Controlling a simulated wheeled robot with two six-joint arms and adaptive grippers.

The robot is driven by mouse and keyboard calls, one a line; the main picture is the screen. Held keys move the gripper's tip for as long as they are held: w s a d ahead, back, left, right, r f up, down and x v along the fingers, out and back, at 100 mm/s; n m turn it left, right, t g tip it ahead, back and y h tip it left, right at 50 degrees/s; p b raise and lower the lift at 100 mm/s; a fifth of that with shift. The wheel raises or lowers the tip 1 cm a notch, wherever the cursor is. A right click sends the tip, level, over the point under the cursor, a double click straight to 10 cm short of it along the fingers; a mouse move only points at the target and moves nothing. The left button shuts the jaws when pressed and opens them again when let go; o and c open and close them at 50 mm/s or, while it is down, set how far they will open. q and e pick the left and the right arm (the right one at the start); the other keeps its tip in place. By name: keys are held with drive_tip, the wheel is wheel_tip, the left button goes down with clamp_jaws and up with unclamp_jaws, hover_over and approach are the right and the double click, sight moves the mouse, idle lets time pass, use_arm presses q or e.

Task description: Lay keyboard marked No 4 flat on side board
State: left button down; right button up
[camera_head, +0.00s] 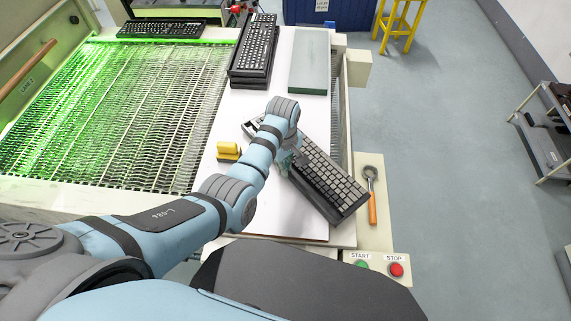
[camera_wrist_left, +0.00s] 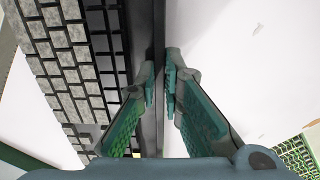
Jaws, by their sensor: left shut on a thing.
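A dark keyboard with grey keys (camera_head: 330,182) is over the white side board (camera_head: 285,215), slanting from upper left to lower right. My left gripper (camera_head: 284,160) is shut on its near long edge, and my arm hides part of the keyboard. In the left wrist view the two green-padded fingers (camera_wrist_left: 160,85) pinch the edge of the keyboard (camera_wrist_left: 75,60), with white board behind. The keyboard looks tilted; I cannot tell whether it touches the board. No number is readable on it. My right gripper is not in view.
A stack of black keyboards (camera_head: 254,52) and a green-grey block (camera_head: 309,62) stand at the board's far end. A yellow block (camera_head: 228,151) sits on its left. Left is a green-lit mesh conveyor (camera_head: 130,120) with another keyboard (camera_head: 161,28). An orange-handled tool (camera_head: 372,205) lies at right.

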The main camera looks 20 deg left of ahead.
use_arm(q)
drive_tip(key=shift+w, duration=0.1)
drive_tip(key=shift+f, duration=0.4)
idle(0.3)
drive_tip(key=c, duration=1.6)
unclamp_jaws()
drive_tip(key=shift+c, duration=0.2)
